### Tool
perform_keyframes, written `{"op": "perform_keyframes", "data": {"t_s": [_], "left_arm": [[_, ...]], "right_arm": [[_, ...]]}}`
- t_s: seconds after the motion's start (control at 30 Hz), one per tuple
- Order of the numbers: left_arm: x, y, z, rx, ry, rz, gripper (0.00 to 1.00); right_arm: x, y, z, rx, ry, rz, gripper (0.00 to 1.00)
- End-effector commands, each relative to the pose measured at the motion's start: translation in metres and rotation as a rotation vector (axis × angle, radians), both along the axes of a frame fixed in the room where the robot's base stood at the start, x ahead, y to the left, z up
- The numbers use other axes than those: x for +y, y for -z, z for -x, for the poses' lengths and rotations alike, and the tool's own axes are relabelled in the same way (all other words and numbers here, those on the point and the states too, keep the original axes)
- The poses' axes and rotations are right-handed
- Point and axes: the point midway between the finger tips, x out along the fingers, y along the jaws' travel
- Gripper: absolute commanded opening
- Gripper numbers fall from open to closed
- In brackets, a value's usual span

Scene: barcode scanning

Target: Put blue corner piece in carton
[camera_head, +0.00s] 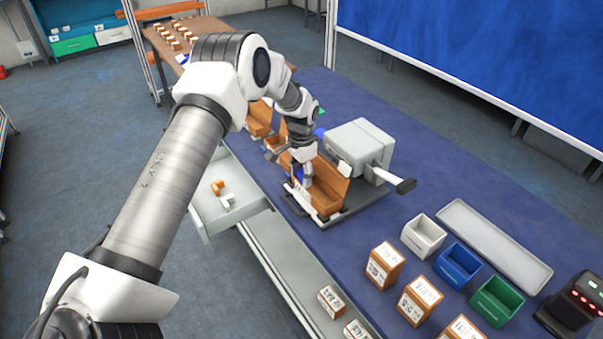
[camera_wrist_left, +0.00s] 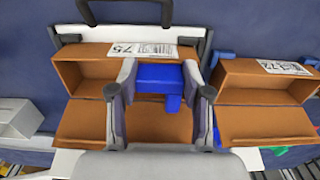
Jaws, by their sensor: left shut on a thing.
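The blue corner piece (camera_wrist_left: 160,77) is between the two fingers of my left gripper (camera_wrist_left: 158,84) in the left wrist view. My left gripper is shut on it, over an open brown carton (camera_wrist_left: 82,76) with a white label reading 75. A sliver of the piece shows by my left gripper (camera_head: 302,180) in the head view, where the carton (camera_head: 328,185) sits on a dark plate. Whether the piece touches the carton floor cannot be told. My right gripper is not in view.
Another open carton (camera_wrist_left: 262,90) stands close to the right in the left wrist view. A grey machine with a lever (camera_head: 358,145) stands behind the carton in the head view. White (camera_head: 423,236), blue (camera_head: 458,265) and green (camera_head: 497,300) bins stand at the right. An open drawer (camera_head: 205,210) holds small pieces.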

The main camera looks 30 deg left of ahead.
Motion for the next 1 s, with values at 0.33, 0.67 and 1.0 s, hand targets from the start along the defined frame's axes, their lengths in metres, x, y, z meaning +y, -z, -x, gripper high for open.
{"op": "perform_keyframes", "data": {"t_s": [0.33,0.67,1.0], "left_arm": [[0.000,0.003,0.000,0.000,0.000,0.000,0.74],[0.000,-0.007,0.000,-0.001,0.000,-0.001,0.74],[0.000,-0.094,-0.001,-0.002,0.000,0.001,0.74]], "right_arm": [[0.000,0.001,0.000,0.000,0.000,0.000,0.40],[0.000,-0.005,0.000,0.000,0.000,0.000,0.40],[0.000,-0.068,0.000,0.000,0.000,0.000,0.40]]}}
